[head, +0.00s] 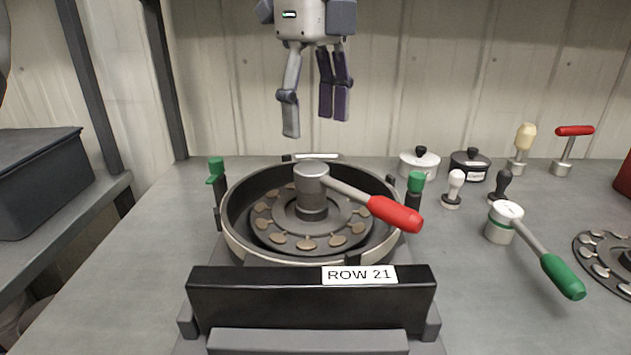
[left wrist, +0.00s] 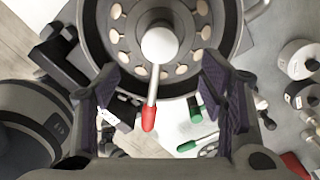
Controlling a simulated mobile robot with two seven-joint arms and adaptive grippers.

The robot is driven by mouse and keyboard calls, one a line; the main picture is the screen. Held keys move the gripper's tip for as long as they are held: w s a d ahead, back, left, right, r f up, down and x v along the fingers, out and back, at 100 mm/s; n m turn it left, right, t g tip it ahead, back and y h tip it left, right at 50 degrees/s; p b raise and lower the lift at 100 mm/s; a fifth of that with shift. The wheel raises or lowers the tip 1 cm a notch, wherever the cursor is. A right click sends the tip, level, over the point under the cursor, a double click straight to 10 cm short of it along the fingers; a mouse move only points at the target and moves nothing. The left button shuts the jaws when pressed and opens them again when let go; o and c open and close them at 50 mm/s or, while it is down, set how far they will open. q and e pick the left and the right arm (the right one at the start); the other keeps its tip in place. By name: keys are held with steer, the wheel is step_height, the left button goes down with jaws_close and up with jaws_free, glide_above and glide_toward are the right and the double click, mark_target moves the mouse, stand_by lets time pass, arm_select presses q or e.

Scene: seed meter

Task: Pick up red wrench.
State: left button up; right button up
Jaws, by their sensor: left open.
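The red wrench (head: 396,214) has a red grip, a grey shaft and a round grey socket head. Its head stands on the hub in the middle of the round seed meter (head: 232,240), and its handle sticks out to the right over the rim. My left gripper (head: 313,125) hangs open and empty, fingers down, above and apart from the wrench. In the left wrist view the red grip (left wrist: 149,118) shows between the spread fingers (left wrist: 163,105), pointing toward the gripper. My right gripper is not in view.
A green wrench (head: 563,277) lies to the right, beside a separate seed disc (head: 590,262). Green-topped clamps (head: 216,170) flank the meter. A black block labelled ROW 21 (head: 240,300) stands in front. Lidded pots (head: 419,164) and small knobbed tools stand behind right. The bench's left part is clear.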

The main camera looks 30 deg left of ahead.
mark_target(312, 168)
arm_select(q)
step_height(312, 168, down, 11)
steer(key=shift+a+r+p, duration=0.1)
steer(key=shift+a+p, duration=0.05)
steer(key=shift+p, duration=0.2)
jaws_close()
